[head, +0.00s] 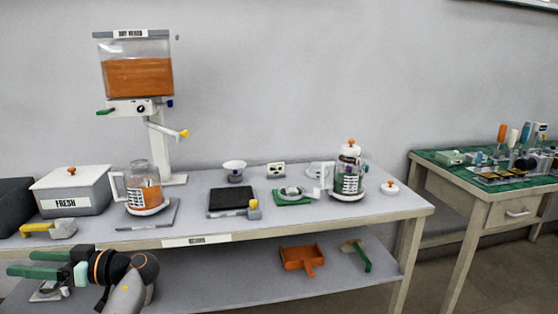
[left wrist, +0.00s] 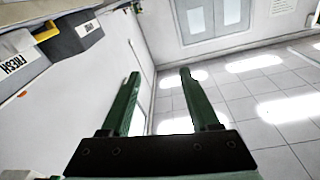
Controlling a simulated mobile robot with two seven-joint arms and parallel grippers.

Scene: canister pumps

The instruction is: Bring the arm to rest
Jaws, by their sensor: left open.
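My left gripper (head: 38,264) is at the lower left in the head view, in front of the table's front edge and below the tabletop's height in the picture. Its two green fingers are apart with nothing between them. In the left wrist view the open gripper (left wrist: 160,100) points out over bare tiled floor. My left arm's dark wrist shows beside it in the head view. My right gripper is in neither view.
The table (head: 385,212) bears a dispenser (head: 138,78) of orange grains, a white FRESH bin (head: 72,192), two canisters (head: 146,186) (head: 348,172) and a black pad (head: 231,201). An orange dustpan (head: 301,258) lies on the lower shelf. A green-topped bench (head: 437,157) stands right.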

